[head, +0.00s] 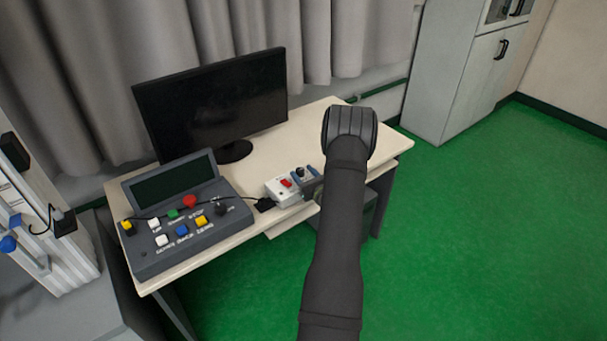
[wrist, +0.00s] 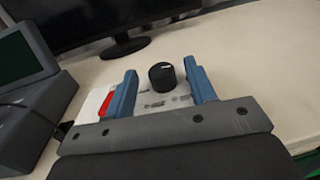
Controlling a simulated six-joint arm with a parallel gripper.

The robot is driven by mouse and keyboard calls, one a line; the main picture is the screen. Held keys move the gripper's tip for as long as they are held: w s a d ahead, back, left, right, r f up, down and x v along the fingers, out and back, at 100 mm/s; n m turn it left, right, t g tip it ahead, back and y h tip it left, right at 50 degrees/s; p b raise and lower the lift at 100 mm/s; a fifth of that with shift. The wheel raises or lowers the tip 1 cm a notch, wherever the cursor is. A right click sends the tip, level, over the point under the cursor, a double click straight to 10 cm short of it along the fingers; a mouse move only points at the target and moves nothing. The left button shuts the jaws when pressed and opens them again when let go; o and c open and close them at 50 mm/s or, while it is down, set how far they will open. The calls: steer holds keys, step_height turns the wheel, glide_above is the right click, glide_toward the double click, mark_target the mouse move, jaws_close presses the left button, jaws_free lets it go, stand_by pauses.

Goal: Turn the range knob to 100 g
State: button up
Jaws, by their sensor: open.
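The range knob (wrist: 162,76) is a short black cylinder with a light mark on its top, on a small white box (wrist: 178,97). In the wrist view it stands between the two blue fingers of my gripper (wrist: 162,88), a little beyond them, with a gap on each side. My gripper is open and holds nothing. In the head view the knob (head: 300,171) shows small on the white box (head: 283,193), beside a red switch (head: 286,183), with my gripper (head: 308,180) just to the right. The labels around the knob are too small to read.
A grey control console (head: 160,250) with coloured buttons stands left of the box, joined by a black cable. A black monitor (head: 215,100) stands behind on the pale desk (head: 300,130). The desk right of the box looks clear in the wrist view.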

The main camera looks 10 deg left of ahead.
steer(key=v, duration=1.7)
steer(key=shift+r, duration=0.1)
step_height(320, 180, up, 6)
steer(key=w+a+g+h, duration=0.2)
steer(key=w+g+h, duration=0.1)
steer(key=g, duration=0.1)
steer(key=shift+t, duration=0.3)
steer(key=x, duration=1.7)
steer(key=shift+a+r, duration=0.25)
steer(key=shift+a, duration=0.1)
steer(key=c, duration=1)
